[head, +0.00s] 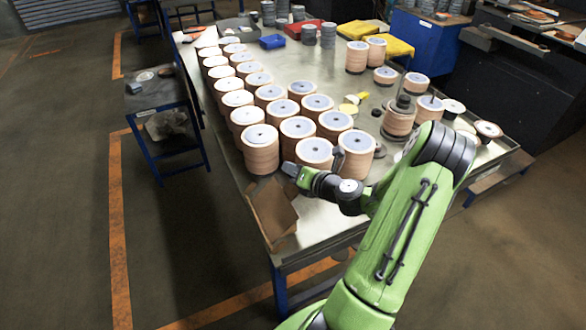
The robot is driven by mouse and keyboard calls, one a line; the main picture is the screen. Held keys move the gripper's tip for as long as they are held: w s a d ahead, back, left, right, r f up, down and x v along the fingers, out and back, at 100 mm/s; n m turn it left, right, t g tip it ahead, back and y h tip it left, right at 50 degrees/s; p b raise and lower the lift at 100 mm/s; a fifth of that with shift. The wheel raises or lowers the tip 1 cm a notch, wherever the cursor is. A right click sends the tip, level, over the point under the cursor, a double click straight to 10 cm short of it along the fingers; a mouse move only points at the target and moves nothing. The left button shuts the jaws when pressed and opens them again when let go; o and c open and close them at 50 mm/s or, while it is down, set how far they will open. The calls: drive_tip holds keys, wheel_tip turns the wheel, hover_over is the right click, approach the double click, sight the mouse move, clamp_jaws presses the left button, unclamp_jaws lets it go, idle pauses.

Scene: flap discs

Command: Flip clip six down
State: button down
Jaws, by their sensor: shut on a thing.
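My gripper (297,171) is at the front edge of the table, beside the front end of the stacks of flap discs. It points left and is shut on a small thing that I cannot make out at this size. The nearest disc stacks stand just behind it: one front left (260,160), one in the middle (314,158) and one to the right (357,163), partly hidden by my wrist. I cannot pick out clip six or any number on a clip.
The metal table (340,219) holds rows of upright disc stacks. A brown cardboard piece (273,212) lies at its front left corner. Yellow things (350,104) and a stack with a post (399,119) stand to the right. A dark side table (158,98) is at left.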

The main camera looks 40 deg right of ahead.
sight(282, 191)
drive_tip(key=n+h, duration=0.1)
drive_tip(key=a+n+g+h+p, duration=0.1)
drive_tip(key=shift+w+f+n, duration=0.15)
drive_tip(key=shift+n, duration=0.25)
drive_tip(key=n+h, duration=0.1)
drive_tip(key=a+f+n+h+b, duration=0.1)
drive_tip(key=n+g+b, duration=0.1)
drive_tip(key=n, duration=0.1)
drive_tip(key=shift+w+a+f+h, duration=0.2)
drive_tip(key=shift+w+a+h, duration=0.05)
drive_tip(key=shift+h, duration=0.15)
drive_tip(key=n+h+b, duration=0.1)
drive_tip(key=f+n+h+b, duration=0.1)
drive_tip(key=n, duration=0.1)
drive_tip(key=shift+w+a+f, duration=0.1)
drive_tip(key=shift+a+f, duration=0.05)
drive_tip(key=shift+a, duration=0.15)
drive_tip(key=shift+f+n+h+b, duration=0.2)
drive_tip(key=shift+n+h+b, duration=0.3)
drive_tip(key=shift+n, duration=0.2)
drive_tip(key=shift+f+n+h+b, duration=0.2)
drive_tip(key=shift+n+h+b, duration=0.25)
drive_tip(key=shift+n, duration=0.25)
drive_tip(key=c, duration=1.3)
unclamp_jaws()
drive_tip(key=shift+c, duration=0.2)
